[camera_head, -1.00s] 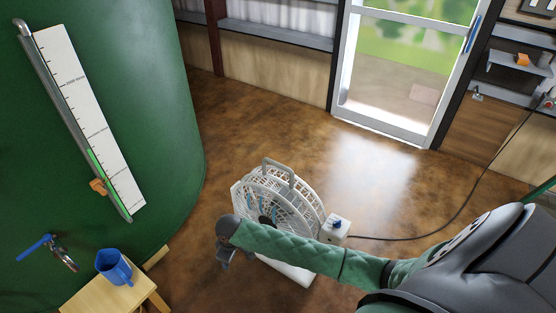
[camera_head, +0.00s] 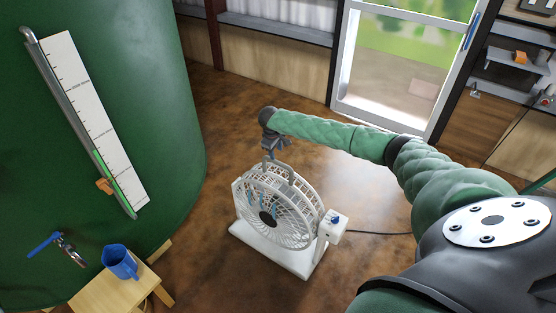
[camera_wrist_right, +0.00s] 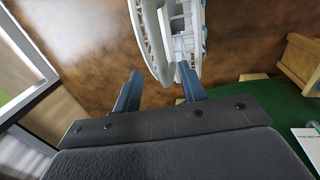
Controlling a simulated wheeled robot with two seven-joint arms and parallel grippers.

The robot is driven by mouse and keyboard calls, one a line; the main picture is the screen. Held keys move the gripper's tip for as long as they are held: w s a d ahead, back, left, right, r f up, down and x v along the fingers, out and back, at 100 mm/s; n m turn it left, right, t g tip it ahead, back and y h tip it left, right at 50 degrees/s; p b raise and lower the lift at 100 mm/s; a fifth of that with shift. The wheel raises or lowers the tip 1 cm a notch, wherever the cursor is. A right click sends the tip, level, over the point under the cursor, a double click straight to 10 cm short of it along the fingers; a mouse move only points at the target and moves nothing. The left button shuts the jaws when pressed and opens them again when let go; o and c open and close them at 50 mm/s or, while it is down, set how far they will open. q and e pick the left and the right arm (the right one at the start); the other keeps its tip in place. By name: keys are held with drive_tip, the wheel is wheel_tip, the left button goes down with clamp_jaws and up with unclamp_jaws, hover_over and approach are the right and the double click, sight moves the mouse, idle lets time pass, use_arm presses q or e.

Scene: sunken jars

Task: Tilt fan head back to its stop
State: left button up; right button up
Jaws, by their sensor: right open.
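The white fan stands on the floor in the head view, with its round caged head (camera_head: 292,210) above a flat white base (camera_head: 262,250). A carrying handle (camera_head: 288,172) sits at the top of the cage, and a small box with a blue knob (camera_head: 333,226) is at its right side. My right gripper (camera_head: 275,153) is open and empty, just above the top of the fan by the handle. In the right wrist view, its two blue fingers (camera_wrist_right: 158,74) are apart, and the fan's pale frame (camera_wrist_right: 186,30) lies just beyond them. My left gripper is not in view.
A green tank (camera_head: 120,130) with a white scale fills the left. A wooden stool (camera_head: 120,290) with a blue mug (camera_head: 120,262) stands in front of it. A black cord (camera_head: 375,233) runs right from the fan. Brown floor around the fan is clear.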

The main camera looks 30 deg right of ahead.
sight(278, 162)
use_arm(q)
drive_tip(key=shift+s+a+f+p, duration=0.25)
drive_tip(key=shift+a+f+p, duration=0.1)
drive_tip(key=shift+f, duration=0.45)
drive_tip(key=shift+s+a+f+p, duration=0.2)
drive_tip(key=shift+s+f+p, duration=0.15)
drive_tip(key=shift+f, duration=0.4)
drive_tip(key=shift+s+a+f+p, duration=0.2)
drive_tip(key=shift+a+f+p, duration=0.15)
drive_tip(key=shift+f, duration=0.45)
use_arm(e)
drive_tip(key=shift+w+d+f, duration=0.1)
drive_tip(key=shift+d+f, duration=0.15)
drive_tip(key=shift+f, duration=1)
drive_tip(key=shift+w+d+f, duration=0.1)
drive_tip(key=shift+d+f, duration=0.2)
drive_tip(key=shift+f, duration=0.95)
drive_tip(key=shift+w+d+f, duration=0.1)
drive_tip(key=shift+d+f, duration=0.15)
drive_tip(key=shift+f, duration=1)
clamp_jaws()
